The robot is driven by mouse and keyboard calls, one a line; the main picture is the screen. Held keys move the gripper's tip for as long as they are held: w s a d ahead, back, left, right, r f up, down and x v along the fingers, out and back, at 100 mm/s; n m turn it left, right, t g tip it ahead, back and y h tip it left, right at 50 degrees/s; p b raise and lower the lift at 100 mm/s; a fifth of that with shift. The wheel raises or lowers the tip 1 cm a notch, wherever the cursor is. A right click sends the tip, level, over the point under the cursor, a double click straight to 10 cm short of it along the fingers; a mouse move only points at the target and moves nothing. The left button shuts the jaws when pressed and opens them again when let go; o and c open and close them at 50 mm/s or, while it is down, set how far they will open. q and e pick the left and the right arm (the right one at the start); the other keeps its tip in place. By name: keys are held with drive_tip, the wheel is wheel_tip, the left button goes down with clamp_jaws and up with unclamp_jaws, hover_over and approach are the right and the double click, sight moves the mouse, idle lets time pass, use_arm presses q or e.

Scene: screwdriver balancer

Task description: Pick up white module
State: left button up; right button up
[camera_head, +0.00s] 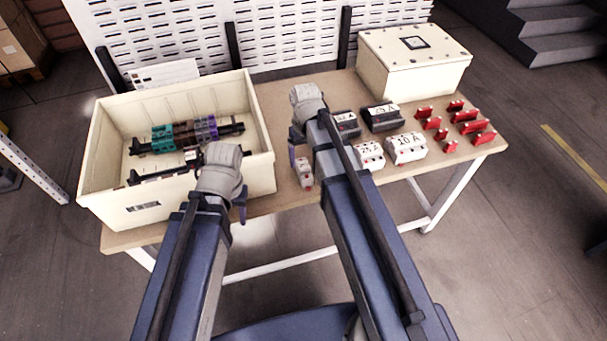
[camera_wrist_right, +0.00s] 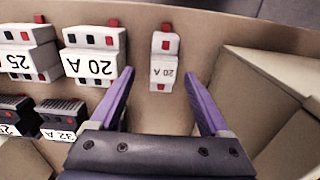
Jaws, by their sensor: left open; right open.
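A narrow white module (camera_head: 304,172) with a small red part stands near the front edge of the table, right of the big bin. My right gripper (camera_wrist_right: 158,78) is open, with nothing held. In the head view it is mostly hidden by its own arm. My left gripper (camera_head: 241,205) is open at the bin's front right corner; its jaws are mostly hidden.
Wider white modules (camera_head: 407,148) and dark modules (camera_head: 382,117) stand to the right, with several red pieces (camera_head: 471,127) beyond. A cream bin (camera_head: 110,203) holding rail assemblies is at left. A closed cream box (camera_head: 415,75) stands at the back.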

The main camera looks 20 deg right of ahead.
sight(304, 165)
drive_tip(key=f+b, duration=0.5)
drive_tip(key=shift+a+f, duration=0.15)
drive_tip(key=shift+a, duration=0.1)
drive_tip(key=shift+c, duration=0.2)
clamp_jaws()
idle(0.4)
